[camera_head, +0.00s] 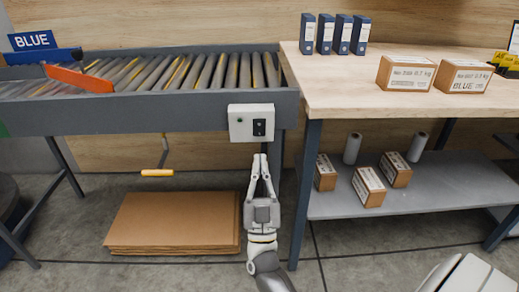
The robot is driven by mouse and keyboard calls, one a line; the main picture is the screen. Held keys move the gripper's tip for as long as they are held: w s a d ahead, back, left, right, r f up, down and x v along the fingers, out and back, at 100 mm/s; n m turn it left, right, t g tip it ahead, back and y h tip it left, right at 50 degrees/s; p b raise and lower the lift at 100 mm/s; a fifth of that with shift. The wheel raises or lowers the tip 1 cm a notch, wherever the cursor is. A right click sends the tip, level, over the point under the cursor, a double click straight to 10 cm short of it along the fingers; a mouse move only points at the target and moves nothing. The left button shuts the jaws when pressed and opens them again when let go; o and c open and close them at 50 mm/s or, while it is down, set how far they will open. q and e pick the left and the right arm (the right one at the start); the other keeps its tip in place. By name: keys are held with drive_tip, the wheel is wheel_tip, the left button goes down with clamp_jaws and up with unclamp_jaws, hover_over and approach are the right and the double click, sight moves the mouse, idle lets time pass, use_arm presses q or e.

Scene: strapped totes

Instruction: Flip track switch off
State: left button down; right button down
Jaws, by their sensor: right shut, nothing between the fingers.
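The track switch is a black rocker (259,127) on a pale grey box (241,111) fixed to the front side of the roller conveyor (160,110), at its right end. I cannot tell which way the rocker is tipped. My right gripper (260,158) is shut and empty. Its fingertips point up at the box and sit just below its lower edge in the picture. I cannot tell whether they touch it. My left gripper does not show.
A wooden-topped table (345,92) stands right of the conveyor, with its leg (305,190) close to my right arm. A flat cardboard stack (172,222) lies on the floor. An orange bar (79,79) crosses the rollers. A yellow-handled crank (157,172) hangs below.

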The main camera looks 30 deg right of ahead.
drive_tip(key=shift+s+a+r+v, duration=0.1)
drive_tip(key=shift+v, duration=0.65)
drive_tip(key=shift+s+a+r+v, duration=0.1)
drive_tip(key=shift+r+v, duration=0.05)
drive_tip(key=shift+v, duration=0.6)
drive_tip(key=shift+s+a+r+v, duration=0.1)
drive_tip(key=shift+s+v, duration=0.05)
drive_tip(key=shift+v, duration=0.6)
drive_tip(key=shift+w+y, duration=0.1)
drive_tip(key=shift+y, duration=0.2)
